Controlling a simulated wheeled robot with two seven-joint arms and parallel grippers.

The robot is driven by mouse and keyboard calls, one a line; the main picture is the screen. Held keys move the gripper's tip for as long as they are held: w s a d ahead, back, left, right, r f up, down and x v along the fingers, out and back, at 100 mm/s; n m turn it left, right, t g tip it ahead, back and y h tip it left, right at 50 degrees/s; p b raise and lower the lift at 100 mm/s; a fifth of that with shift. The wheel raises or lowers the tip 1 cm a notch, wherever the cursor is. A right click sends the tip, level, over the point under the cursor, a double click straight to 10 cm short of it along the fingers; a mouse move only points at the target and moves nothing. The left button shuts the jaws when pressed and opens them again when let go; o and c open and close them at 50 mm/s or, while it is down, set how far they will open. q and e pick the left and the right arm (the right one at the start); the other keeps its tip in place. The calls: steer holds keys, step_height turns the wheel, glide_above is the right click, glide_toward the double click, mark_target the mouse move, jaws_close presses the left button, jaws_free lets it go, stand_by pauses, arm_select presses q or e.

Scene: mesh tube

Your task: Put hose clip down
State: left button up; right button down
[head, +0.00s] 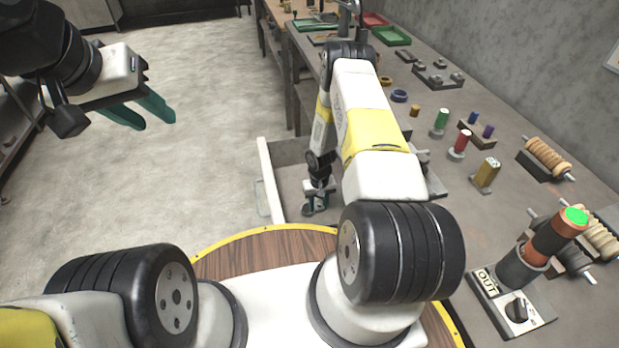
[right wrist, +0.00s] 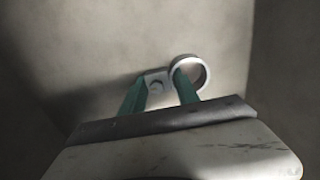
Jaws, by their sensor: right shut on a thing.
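The hose clip (right wrist: 207,78) is a pale metal ring with a small bolted lug, seen in the right wrist view. My right gripper (right wrist: 160,88) is shut on it, with the clip at the tips of the green fingers. In the head view my right gripper (head: 314,207) points down over a grey, white-edged bin (head: 266,180) beside the bench. The clip is too small there to make out clearly. My left gripper (head: 154,120) is open and empty over the floor at the left.
The bench (head: 475,215) runs along the right wall. On it stand coloured spools, a wooden roller (head: 547,157), trays at the back and an orange-and-black tube (head: 545,245) in a stand marked OUT. Below the clip, the right wrist view shows a bare grey surface (right wrist: 100,40) meeting walls.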

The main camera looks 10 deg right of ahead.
steer(key=shift+f, duration=0.15)
steer(key=c, duration=0.9)
jaws_free()
